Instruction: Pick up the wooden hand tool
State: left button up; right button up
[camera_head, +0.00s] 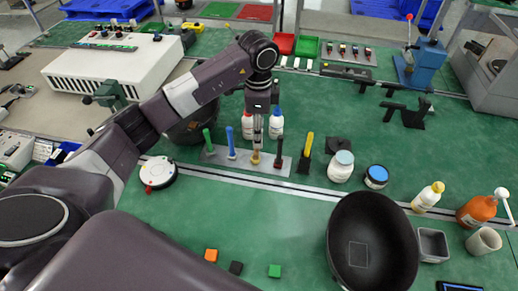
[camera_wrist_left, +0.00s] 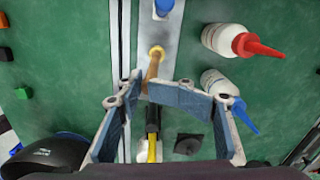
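The wooden hand tool (camera_head: 256,158) stands upright in a grey holder strip (camera_head: 222,157) on the green bench. My left gripper (camera_head: 257,140) points straight down over it. In the left wrist view the tool's tan shaft (camera_wrist_left: 151,69) runs in between the close-set fingertips (camera_wrist_left: 144,82), which look shut on it. The fingers hide the tool's upper end. A green-handled tool (camera_head: 207,138) and a blue-handled tool (camera_head: 230,142) stand to its left, and a dark red one (camera_head: 279,151) to its right. My right gripper is not in view.
Two white bottles, red-capped (camera_head: 247,124) and blue-capped (camera_head: 276,124), stand close behind the strip. A yellow-handled brush (camera_head: 307,152) is to the right. A large black bowl (camera_head: 340,240) is at front right. The green bench front centre holds small blocks and free room.

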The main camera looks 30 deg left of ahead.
pick_arm(q)
jog(key=shift+s+a+f+p, duration=0.1)
jog(key=shift+s+f+p, duration=0.3)
jog(key=shift+f, duration=0.45)
jog(key=f, duration=0.1)
jog(key=f+p, duration=0.1)
jog(key=f, duration=0.2)
jog(key=shift+a+f+p, duration=0.3)
jog(key=shift+a, duration=0.1)
jog(key=shift+f, duration=0.2)
jog(key=shift+w, duration=0.1)
grip_shut()
jog(key=shift+r, duration=0.1)
